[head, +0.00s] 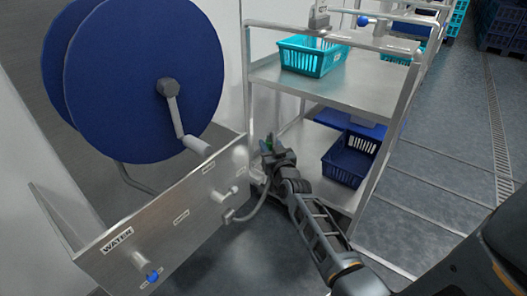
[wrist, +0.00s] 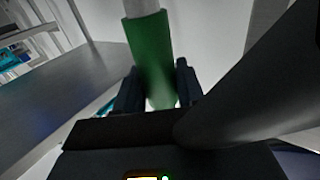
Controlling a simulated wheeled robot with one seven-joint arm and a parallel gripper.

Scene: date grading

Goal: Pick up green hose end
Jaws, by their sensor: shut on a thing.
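The green hose end (wrist: 150,55) stands between the two dark fingers of my gripper (wrist: 157,84) in the wrist view. A pale grey length (wrist: 140,6) runs on from its top. My gripper is shut on the green hose end. A grey hose (head: 252,213) curves from a fitting low on the panel up towards my gripper. Part of the hose end is hidden by the fingers.
The steel panel (head: 165,232) carries valves and a WATER label, with a blue hose reel (head: 140,80) above. A steel rack (head: 345,90) stands close behind my gripper, holding a teal basket (head: 312,57) and a dark blue basket (head: 350,158). Open floor (head: 440,170) lies to the right.

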